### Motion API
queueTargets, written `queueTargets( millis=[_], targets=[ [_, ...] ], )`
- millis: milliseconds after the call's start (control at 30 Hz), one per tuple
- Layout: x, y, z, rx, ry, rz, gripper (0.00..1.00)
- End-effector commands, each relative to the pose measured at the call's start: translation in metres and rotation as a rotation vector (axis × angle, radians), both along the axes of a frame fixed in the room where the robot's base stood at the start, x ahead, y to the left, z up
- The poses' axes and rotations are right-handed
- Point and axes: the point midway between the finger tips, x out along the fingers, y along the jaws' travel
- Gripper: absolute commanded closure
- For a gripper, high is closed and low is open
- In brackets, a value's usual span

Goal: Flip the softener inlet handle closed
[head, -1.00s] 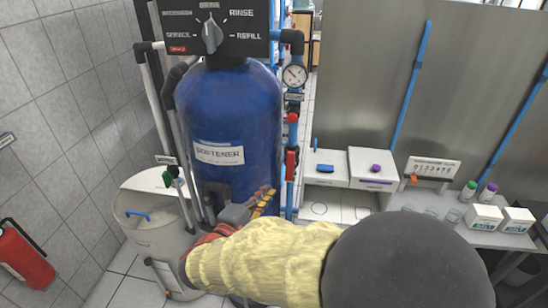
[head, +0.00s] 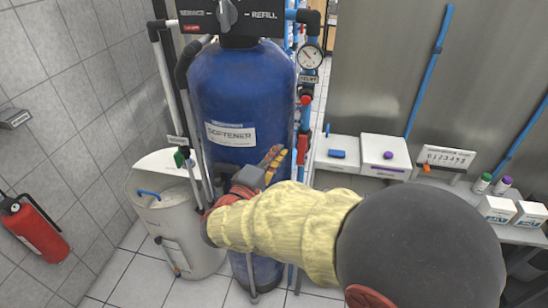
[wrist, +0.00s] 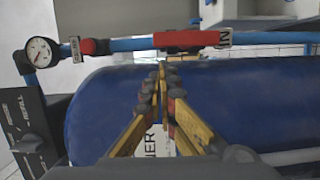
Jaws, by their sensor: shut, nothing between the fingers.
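The blue softener tank (head: 240,95) stands in the middle of the head view, with a white SOFTENER label. A red handle (head: 302,146) sits on the blue pipe along the tank's right side. In the wrist view the red handle (wrist: 190,40) lies in line with the pipe, beside a white tag that seems to read IN. My gripper (head: 278,153) is in front of the tank, just left of the handle. In the wrist view my gripper (wrist: 163,66) has its fingertips together, empty, pointing toward the pipe, apart from the handle.
A smaller red fitting (wrist: 90,46) and a gauge (wrist: 40,52) sit farther along the pipe. A white brine tank (head: 175,220) stands left, a fire extinguisher (head: 35,228) farther left. A bench (head: 345,180) with boxes and bottles is right of the pipe.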

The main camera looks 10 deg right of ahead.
Motion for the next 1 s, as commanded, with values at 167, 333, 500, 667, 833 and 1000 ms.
queueTargets(
  millis=[167,333,500,667,833,1000],
  targets=[
    [0.025,-0.02,-0.002,0.0,0.001,-0.004,1.0],
    [0.042,-0.03,-0.001,0.0,0.0,-0.002,1.0],
    [0.048,-0.034,-0.001,0.0,0.001,0.0,1.0],
    [0.049,-0.035,-0.001,0.0,0.001,0.001,1.0],
    [0.049,-0.034,-0.001,0.001,0.001,0.001,1.0],
    [0.049,-0.03,-0.001,0.018,-0.007,0.001,1.0]
  ],
)
